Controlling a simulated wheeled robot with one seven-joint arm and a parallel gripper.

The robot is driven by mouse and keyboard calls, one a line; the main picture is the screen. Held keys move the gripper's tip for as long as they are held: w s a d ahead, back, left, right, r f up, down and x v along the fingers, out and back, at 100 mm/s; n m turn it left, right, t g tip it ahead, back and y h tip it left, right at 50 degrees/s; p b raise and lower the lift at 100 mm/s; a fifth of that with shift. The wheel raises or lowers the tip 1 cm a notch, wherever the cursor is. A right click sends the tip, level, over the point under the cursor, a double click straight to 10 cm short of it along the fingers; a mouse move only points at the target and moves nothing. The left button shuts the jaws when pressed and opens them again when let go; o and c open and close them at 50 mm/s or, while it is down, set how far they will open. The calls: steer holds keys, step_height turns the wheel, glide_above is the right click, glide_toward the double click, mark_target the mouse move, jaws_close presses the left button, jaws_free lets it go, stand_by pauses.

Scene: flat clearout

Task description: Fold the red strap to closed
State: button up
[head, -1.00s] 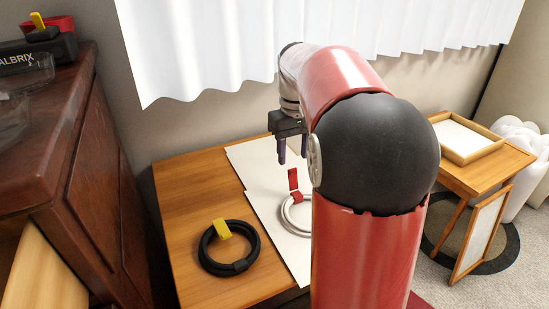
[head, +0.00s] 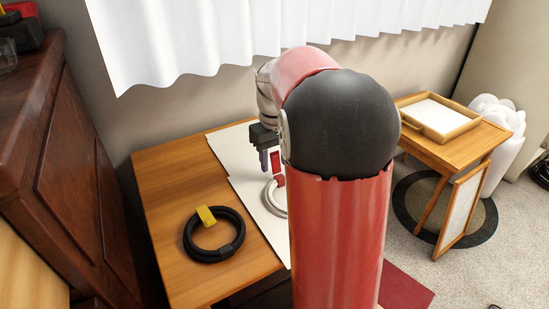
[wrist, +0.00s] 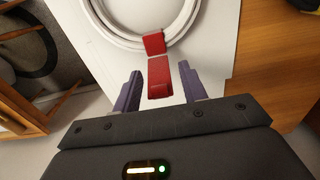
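The red strap (wrist: 159,75) shows in the wrist view on the edge of a white coiled ring (wrist: 130,28). One part of it wraps the ring and a longer flap sticks out from it toward me. In the head view the strap (head: 277,168) stands up from the white ring (head: 270,200), partly hidden by my arm. My gripper (wrist: 160,90) is open, with its two purple fingers on either side of the strap's flap. I see a gap on both sides, so it is not gripping the flap.
The ring lies on a white board (head: 245,180) on the wooden table (head: 160,190). A black coil (head: 205,248) with a yellow strap (head: 206,215) lies at the table's left. A dark cabinet stands left. A small table with a tray (head: 440,117) stands right.

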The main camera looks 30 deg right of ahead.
mark_target(277, 169)
steer(key=c, duration=0.8)
steer(key=shift+s+f+t+b, duration=0.15)
steer(key=shift+t+b, duration=0.15)
steer(key=shift+b, duration=0.3)
steer(key=t+b, duration=0.1)
steer(key=b, duration=0.1)
steer(key=s+t+b, duration=0.1)
steer(key=b, duration=0.2)
steer(key=shift+f, duration=0.15)
steer(key=t+b, duration=0.2)
steer(key=b, duration=0.1)
steer(key=s+t+b, duration=0.1)
steer(key=t+b, duration=0.1)
steer(key=b, duration=0.2)
steer(key=shift+s, duration=0.2)
steer(key=shift+s+t+b, duration=0.3)
steer(key=shift+t+b, duration=0.6)
steer(key=shift+b, duration=0.25)
steer(key=shift+s+t+b, duration=0.3)
steer(key=shift+t, duration=0.6)
steer(key=shift+s+f+t, duration=0.1)
steer(key=shift+s+t, duration=0.1)
steer(key=shift+t, duration=0.6)
steer(key=shift+s+f+t, duration=0.1)
steer(key=shift+s+t, duration=0.1)
steer(key=shift+t, duration=0.6)
